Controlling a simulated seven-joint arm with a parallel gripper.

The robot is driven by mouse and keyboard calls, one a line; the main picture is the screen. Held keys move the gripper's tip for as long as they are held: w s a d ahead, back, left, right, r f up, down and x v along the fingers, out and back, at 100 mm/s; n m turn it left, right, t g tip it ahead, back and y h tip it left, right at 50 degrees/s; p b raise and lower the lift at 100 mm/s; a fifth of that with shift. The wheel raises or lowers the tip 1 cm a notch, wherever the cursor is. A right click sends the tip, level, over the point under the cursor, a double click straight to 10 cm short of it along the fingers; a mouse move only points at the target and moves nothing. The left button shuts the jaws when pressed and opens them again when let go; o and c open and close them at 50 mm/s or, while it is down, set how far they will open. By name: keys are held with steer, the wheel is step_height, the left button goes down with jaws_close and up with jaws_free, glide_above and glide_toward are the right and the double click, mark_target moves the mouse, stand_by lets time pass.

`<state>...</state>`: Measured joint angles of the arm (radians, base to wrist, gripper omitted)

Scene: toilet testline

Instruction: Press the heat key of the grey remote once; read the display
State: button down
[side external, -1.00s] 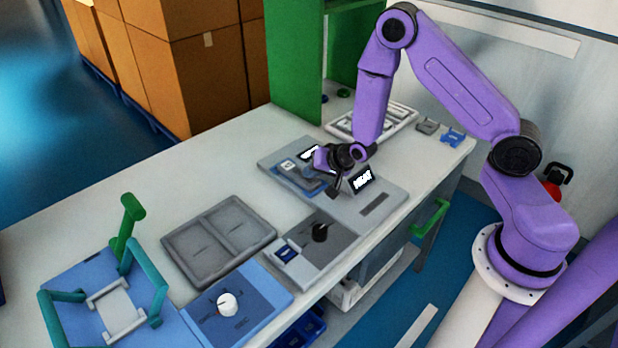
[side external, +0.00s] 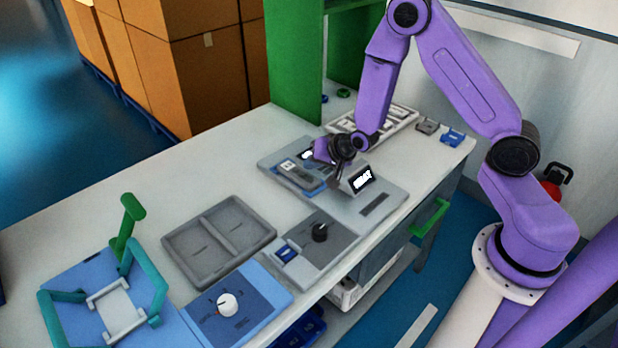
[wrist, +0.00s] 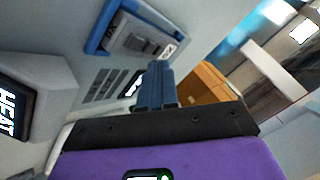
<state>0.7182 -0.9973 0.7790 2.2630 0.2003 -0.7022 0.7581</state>
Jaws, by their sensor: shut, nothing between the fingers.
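The grey remote (side external: 298,172) lies in a blue holder on the grey test plate. In the wrist view the remote (wrist: 138,40) shows at the top, with a small bright label at one end. The display (side external: 361,180) stands to the right of the remote and seems to read HEAT; in the wrist view the display (wrist: 12,112) at the left edge reads HEAT, partly cut off. My gripper (side external: 337,186) is shut and empty, above the plate between remote and display. In the wrist view its fingers (wrist: 155,78) are together, apart from the remote.
A second small screen (side external: 307,155) behind the remote is partly hidden by my gripper. A black knob panel (side external: 330,243), a grey two-part tray (side external: 219,240) and a blue panel with a white knob (side external: 255,300) lie nearer. A green cabinet (side external: 295,60) stands behind.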

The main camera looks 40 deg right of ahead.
mark_target(312, 182)
steer(key=shift+r, duration=1.9)
steer(key=s+a+r+n+g+y, duration=0.1)
steer(key=s+a+r+n+g, duration=0.35)
steer(key=s, duration=0.45)
steer(key=s+a+r+n+g+y, duration=0.1)
steer(key=s+a+r+n, duration=0.2)
steer(key=s+a+n, duration=0.4)
steer(key=s+d+r+n+g+h, duration=0.1)
steer(key=s+d+r+n, duration=0.1)
steer(key=s, duration=0.7)
steer(key=s+d+r+n+g+h, duration=0.1)
steer(key=s+d+r+n+g, duration=0.1)
steer(key=s+n, duration=0.5)
steer(key=shift+s+d+r+h, duration=0.3)
steer(key=shift+s+d+r, duration=0.35)
steer(key=shift+s+d, duration=0.6)
